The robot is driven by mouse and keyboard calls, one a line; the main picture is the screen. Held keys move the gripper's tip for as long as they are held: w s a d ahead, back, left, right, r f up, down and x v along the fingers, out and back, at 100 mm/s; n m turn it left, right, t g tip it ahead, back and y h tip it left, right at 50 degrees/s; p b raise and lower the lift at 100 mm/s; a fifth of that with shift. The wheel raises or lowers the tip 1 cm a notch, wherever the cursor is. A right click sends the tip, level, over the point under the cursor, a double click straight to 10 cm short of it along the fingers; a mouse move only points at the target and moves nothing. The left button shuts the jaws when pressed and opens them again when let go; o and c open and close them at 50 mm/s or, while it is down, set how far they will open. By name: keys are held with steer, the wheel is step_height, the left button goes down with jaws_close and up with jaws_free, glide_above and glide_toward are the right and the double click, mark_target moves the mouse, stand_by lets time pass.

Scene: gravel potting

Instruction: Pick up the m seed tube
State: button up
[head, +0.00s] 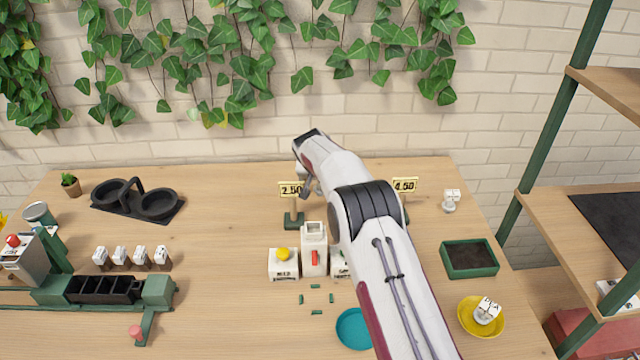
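Several small tubes with white lettered caps (131,257) stand in a row at the left. Another white-capped tube (451,201) stands alone at the back right, and a lettered white-capped piece (487,311) sits in a yellow saucer (467,325). The letters are too small to tell which one is the m seed tube. My gripper (309,188) is above the back middle of the table, near the "2.50" price sign, mostly hidden behind my arm. Its finger opening is not clear, and I see nothing held in it.
A white dispenser (314,247) stands mid-table beside a yellow-knobbed box (284,264), with small green pieces in front. A teal dish (353,330) is partly behind my arm. A soil tray (468,259) stands right, a dark double holder (136,201) back left, and a green machine (104,289) front left.

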steer(key=shift+w+f, duration=0.2)
steer(key=shift+f, duration=0.15)
steer(key=shift+c, duration=0.4)
steer(key=c, duration=1.2)
